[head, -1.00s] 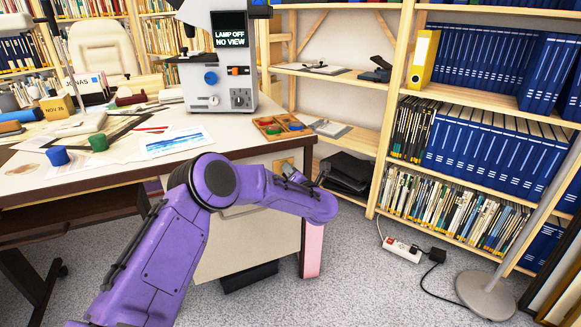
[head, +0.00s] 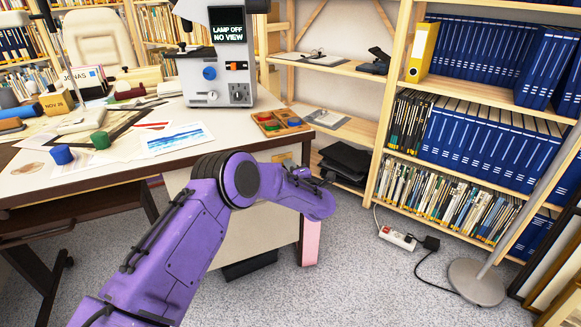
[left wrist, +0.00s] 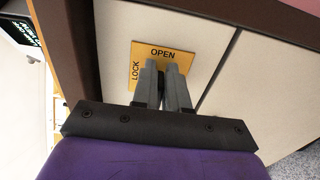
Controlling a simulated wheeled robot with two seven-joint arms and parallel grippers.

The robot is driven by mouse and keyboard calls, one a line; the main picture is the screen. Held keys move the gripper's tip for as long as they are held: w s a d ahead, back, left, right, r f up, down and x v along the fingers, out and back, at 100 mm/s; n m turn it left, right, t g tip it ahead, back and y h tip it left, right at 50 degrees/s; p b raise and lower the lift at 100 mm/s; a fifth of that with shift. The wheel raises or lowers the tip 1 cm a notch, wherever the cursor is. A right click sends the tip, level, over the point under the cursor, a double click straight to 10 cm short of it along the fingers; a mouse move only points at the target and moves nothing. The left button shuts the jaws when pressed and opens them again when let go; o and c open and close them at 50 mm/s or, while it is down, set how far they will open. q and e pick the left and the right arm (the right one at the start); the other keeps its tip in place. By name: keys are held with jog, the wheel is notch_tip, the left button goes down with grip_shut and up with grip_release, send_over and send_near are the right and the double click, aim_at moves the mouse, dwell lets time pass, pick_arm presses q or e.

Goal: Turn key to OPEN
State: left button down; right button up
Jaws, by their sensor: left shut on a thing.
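A yellow plate (left wrist: 145,51) marked OPEN along its upper edge and LOCK along its left edge sits on the cream front of the desk drawer unit (left wrist: 205,30). The plate also shows in the head view (head: 283,157), partly behind my arm. My left gripper (left wrist: 162,72) is at the plate, its two grey fingers close together and shut on the key. The key itself is hidden between the fingers, so its angle cannot be read directly. In the head view my left gripper (head: 295,170) is mostly hidden by my purple wrist. My right gripper is in neither view.
The desk top (head: 110,185) above the lock holds papers, a microscope (head: 222,60) reading LAMP OFF NO VIEW, and a wooden tray (head: 281,124). Bookshelves (head: 400,110) stand to the right. A power strip (head: 397,238) and a lamp base (head: 478,282) are on the carpet.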

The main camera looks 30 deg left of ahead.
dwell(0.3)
pick_arm(q)
jog(key=c, duration=1.2)
grip_release()
jog(key=shift+c, duration=0.2)
jog(key=p+v, duration=0.1)
jog(key=v, duration=0.9)
jog(key=shift+s+d+p, duration=0.2)
jog(key=shift+p, duration=0.2)
jog(key=shift+f, duration=0.1)
